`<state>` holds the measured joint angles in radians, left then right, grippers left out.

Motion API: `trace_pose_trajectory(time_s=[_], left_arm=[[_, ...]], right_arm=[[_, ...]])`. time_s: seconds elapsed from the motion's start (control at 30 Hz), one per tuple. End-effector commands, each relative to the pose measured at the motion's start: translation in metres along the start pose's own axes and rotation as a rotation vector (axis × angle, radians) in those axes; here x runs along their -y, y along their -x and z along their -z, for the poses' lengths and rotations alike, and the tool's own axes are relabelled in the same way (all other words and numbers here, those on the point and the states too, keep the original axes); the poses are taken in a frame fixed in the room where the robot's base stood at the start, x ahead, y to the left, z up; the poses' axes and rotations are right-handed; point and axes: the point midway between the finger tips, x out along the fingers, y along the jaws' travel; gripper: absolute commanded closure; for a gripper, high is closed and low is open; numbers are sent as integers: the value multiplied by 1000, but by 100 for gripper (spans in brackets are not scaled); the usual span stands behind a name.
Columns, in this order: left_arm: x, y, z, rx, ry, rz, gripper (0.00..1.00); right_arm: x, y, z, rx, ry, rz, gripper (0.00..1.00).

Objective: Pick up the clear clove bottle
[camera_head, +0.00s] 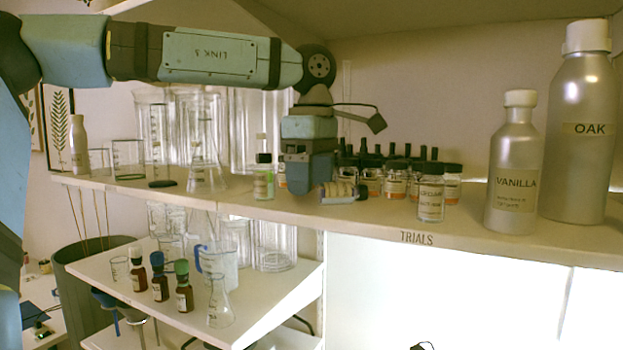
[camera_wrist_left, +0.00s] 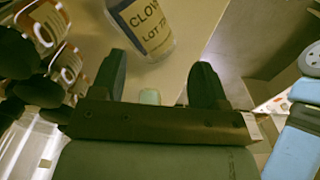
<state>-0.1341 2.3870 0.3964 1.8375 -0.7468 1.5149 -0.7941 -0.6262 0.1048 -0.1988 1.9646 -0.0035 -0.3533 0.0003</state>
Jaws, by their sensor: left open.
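A clear bottle with a cream label reading CLOV and LOT (camera_wrist_left: 145,22) shows at the top of the left wrist view, just beyond my fingertips and apart from them. Its upper part is cut off by the frame. In the head view a small clear bottle with a yellowish label (camera_head: 341,190) and a dark cap lies on its side on the shelf, close to the right of my left gripper (camera_head: 302,190); its label is too small to read. My left gripper is open, its two dark fingers (camera_wrist_left: 160,85) spread, with no bottle between them. My right gripper is out of view.
Several dark-capped bottles stand behind, with a CEDAR bottle (camera_head: 431,201) in front. A green-labelled bottle (camera_head: 263,182) stands left of the gripper. Silver VANILLA (camera_head: 513,170) and OAK (camera_head: 580,130) bottles stand right. The shelf's front edge (camera_head: 470,238) is close. Glassware stands left.

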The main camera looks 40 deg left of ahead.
Motion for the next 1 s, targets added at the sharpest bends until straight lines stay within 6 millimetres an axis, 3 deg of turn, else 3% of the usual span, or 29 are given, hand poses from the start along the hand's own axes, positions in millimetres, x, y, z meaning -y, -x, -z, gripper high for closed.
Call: trace_pose_trajectory(time_s=[0.17,0.47,0.5,0.63,0.93,1.0], left_arm=[[0,-1,0,0,0,0,32],[0,0,0,1,0,0,99],[0,0,0,1,0,0,100],[0,0,0,1,0,0,100],[0,0,0,1,0,0,33],[0,0,0,1,0,0,32]], right_arm=[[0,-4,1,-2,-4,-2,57],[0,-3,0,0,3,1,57],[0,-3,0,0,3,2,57],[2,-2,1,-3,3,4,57],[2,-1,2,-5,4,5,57],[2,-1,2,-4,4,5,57]])
